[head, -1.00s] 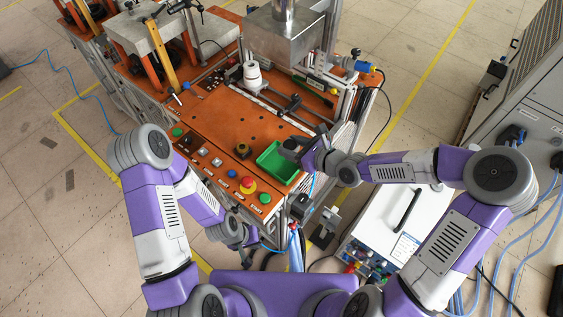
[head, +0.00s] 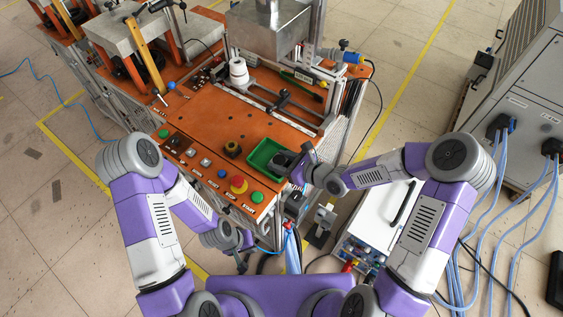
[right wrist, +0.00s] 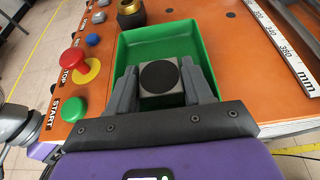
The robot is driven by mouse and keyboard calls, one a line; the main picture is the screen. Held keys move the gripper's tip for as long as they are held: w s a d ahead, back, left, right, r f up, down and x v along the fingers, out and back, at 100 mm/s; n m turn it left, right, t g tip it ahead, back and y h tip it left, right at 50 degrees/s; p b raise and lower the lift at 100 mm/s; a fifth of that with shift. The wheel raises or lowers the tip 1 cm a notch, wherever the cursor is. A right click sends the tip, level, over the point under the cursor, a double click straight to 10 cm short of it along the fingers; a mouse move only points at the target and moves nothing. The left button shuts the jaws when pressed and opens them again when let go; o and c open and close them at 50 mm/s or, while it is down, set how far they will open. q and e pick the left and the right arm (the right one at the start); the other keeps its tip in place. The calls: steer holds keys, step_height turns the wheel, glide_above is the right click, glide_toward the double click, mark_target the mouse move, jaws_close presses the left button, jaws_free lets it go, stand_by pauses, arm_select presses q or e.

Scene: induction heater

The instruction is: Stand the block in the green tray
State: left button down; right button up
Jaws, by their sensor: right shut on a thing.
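The green tray (head: 258,152) sits at the near right corner of the orange bench top. My right gripper (head: 285,160) is at the tray's right side in the head view. In the right wrist view the gripper (right wrist: 162,88) is shut on the grey block (right wrist: 161,98), with a finger on each side. The block has a dark round disc on the face toward the camera. It shows inside the tray's outline (right wrist: 127,48); whether it touches the tray floor is hidden. My left gripper (head: 241,258) hangs low in front of the bench, and its jaws are too small to read.
A white cylinder stack (head: 239,73) stands further back. The middle bench top is clear.

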steer(key=shift+s+f, duration=0.1)
steer(key=shift+f, duration=0.05)
steer(key=shift+s+d+f, duration=0.2)
steer(key=shift+s+f, duration=0.1)
steer(key=shift+f, duration=0.4)
steer(key=o, duration=1.2)
steer(key=shift+f, duration=0.1)
steer(key=shift+o, duration=0.2)
steer(key=shift+a, duration=0.1)
steer(key=shift+w+r, duration=0.1)
steer(key=shift+r, duration=0.1)
steer(key=r+p+v, duration=0.1)
steer(key=p+v, duration=0.3)
steer(key=v, duration=0.8)
steer(key=shift+w+r, duration=0.2)
steer(key=shift+r, duration=0.05)
